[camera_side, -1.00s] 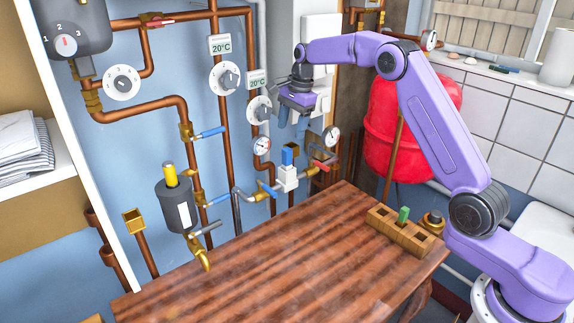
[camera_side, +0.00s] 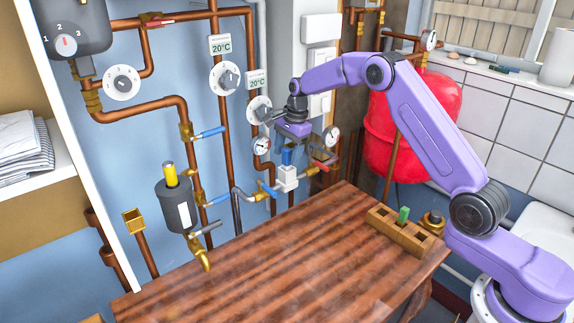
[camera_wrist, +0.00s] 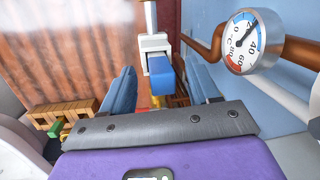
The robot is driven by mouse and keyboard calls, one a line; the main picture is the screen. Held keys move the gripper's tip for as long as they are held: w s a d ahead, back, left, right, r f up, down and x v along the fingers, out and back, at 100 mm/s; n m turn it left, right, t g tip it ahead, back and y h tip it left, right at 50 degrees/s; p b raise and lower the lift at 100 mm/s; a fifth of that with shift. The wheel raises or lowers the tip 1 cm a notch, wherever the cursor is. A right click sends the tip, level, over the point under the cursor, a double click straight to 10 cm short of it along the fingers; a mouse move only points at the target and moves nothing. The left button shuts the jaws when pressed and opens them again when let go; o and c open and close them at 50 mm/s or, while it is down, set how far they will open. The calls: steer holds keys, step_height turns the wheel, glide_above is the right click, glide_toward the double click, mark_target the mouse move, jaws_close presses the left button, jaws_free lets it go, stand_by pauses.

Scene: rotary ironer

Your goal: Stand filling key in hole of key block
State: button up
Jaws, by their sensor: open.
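The blue filling key (camera_side: 287,157) stands upright in a white valve body (camera_side: 288,180) on the pipework. My gripper (camera_side: 290,145) is open just above and around it. In the wrist view the blue key (camera_wrist: 161,76) shows between my two spread fingers, with gaps on both sides. The wooden key block (camera_side: 396,235) lies at the right end of the table, with a green key (camera_side: 404,214) in its middle and dark openings either side. The block also shows at the left of the wrist view (camera_wrist: 62,112). The fingertips are partly hidden in the side view.
A round gauge (camera_wrist: 246,40) and a copper pipe stand close to the right of my gripper in the wrist view. Blue-handled valves (camera_side: 266,188) and a red-handled valve (camera_side: 326,164) flank the white body. The wooden table (camera_side: 270,260) is mostly clear.

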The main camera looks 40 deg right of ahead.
steer(key=c, duration=1.1)
steer(key=shift+r, duration=0.1)
